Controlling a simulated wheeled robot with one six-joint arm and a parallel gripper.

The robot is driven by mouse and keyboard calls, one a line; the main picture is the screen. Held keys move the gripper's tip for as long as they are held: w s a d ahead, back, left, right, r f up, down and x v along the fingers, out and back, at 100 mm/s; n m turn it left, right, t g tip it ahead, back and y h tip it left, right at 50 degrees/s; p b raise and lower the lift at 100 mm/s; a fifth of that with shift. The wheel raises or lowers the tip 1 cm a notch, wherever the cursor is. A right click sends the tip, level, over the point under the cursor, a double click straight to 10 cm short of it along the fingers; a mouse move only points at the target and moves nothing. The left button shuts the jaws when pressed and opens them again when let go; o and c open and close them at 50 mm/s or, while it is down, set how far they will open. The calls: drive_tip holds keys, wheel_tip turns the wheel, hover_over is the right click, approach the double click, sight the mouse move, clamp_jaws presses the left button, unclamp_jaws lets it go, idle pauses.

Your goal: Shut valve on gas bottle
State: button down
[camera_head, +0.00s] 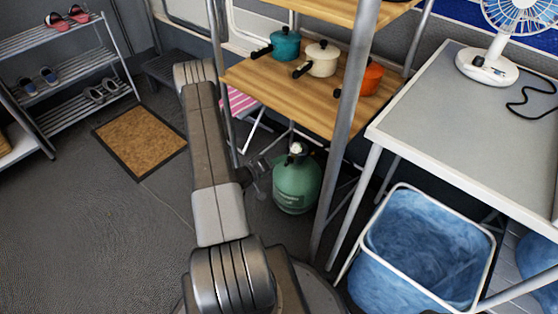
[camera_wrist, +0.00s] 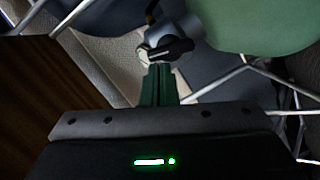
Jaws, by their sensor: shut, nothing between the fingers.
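The green gas bottle (camera_head: 297,186) stands on the floor under the wooden shelf, with its pale and dark valve (camera_head: 296,149) on top. In the wrist view the bottle's rounded green body (camera_wrist: 262,24) fills the upper right, and the valve (camera_wrist: 172,50) shows as a black handle on a grey and whitish fitting. My gripper (camera_wrist: 160,68) is shut and empty, its green fingertips just below the black handle in the picture. I cannot tell whether they touch it. In the head view my gripper (camera_head: 262,176) is beside the bottle on its left, partly hidden by my arm.
A wooden shelf unit (camera_head: 270,88) with metal posts and several pots stands over the bottle. A blue laundry basket (camera_head: 420,250) and a grey table (camera_head: 470,120) with a fan are at the right. The floor at the left is open around a brown mat (camera_head: 140,135).

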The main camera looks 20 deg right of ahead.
drive_tip(key=shift+s+d+r+m+t+y+b, duration=0.15)
drive_tip(key=shift+s+m+t+y+b, duration=0.15)
drive_tip(key=shift+m, duration=0.6)
drive_tip(key=shift+s+d+r+m+t+y+b, duration=0.15)
drive_tip(key=shift+m+y+b, duration=0.15)
drive_tip(key=shift+m, duration=0.6)
drive_tip(key=shift+s+d+m+t+y+b, duration=0.15)
drive_tip(key=shift+s+m+y+b, duration=0.2)
drive_tip(key=shift+m, duration=0.55)
drive_tip(key=shift+s+d+b, duration=0.15)
drive_tip(key=shift+s+b, duration=0.05)
drive_tip(key=shift+b, duration=0.15)
idle(1.0)
